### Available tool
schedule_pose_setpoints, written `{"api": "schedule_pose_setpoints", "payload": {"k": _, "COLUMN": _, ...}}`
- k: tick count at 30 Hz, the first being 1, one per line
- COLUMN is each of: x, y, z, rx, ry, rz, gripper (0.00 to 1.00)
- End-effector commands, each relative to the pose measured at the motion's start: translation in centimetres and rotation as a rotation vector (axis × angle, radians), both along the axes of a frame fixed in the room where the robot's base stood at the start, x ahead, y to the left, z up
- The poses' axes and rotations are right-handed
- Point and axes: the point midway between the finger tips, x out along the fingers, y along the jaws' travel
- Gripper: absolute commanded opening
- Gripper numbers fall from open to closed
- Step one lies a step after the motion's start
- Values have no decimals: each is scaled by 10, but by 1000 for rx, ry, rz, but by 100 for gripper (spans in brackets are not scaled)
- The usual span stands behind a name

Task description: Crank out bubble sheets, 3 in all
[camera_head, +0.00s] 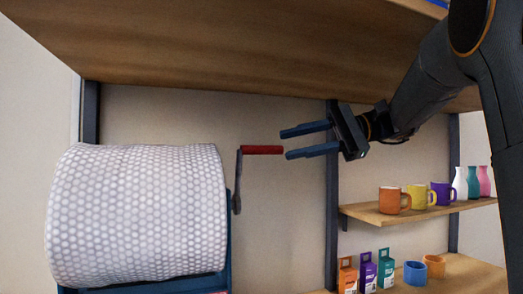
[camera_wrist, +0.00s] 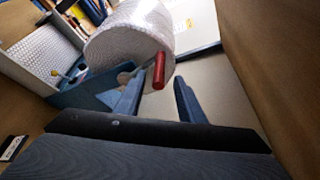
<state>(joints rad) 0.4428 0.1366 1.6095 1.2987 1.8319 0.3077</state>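A large roll of white bubble sheet (camera_head: 135,212) sits in a blue stand (camera_head: 150,287) at the left of the head view. Its crank, a grey arm (camera_head: 238,185) with a red handle (camera_head: 262,150), sticks out from the roll's right side. The roll (camera_wrist: 125,35) and the red handle (camera_wrist: 159,71) also show in the wrist view. My gripper (camera_head: 286,143) is open and empty, just right of the handle's free end. Its fingers point left towards the handle and do not appear to touch it.
A wooden shelf board (camera_head: 230,50) hangs above the roll and my gripper. At right, a small shelf (camera_head: 420,212) holds mugs and bottles. Below stand several small cartons (camera_head: 367,275), a blue cup (camera_head: 415,274) and an orange cup (camera_head: 435,266). A dark post (camera_head: 331,220) stands behind my gripper.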

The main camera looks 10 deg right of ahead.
Motion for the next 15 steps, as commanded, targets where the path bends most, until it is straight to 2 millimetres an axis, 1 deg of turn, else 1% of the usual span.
{"api": "schedule_pose_setpoints", "payload": {"k": 5, "x": 2, "y": 17, "z": -3, "rx": 0, "ry": 2, "rz": 1, "gripper": 36}}
{"api": "schedule_pose_setpoints", "payload": {"k": 12, "x": 6, "y": 53, "z": -11, "rx": -2, "ry": 2, "rz": 0, "gripper": 36}}
{"api": "schedule_pose_setpoints", "payload": {"k": 15, "x": 8, "y": 64, "z": -14, "rx": -2, "ry": 1, "rz": 0, "gripper": 36}}
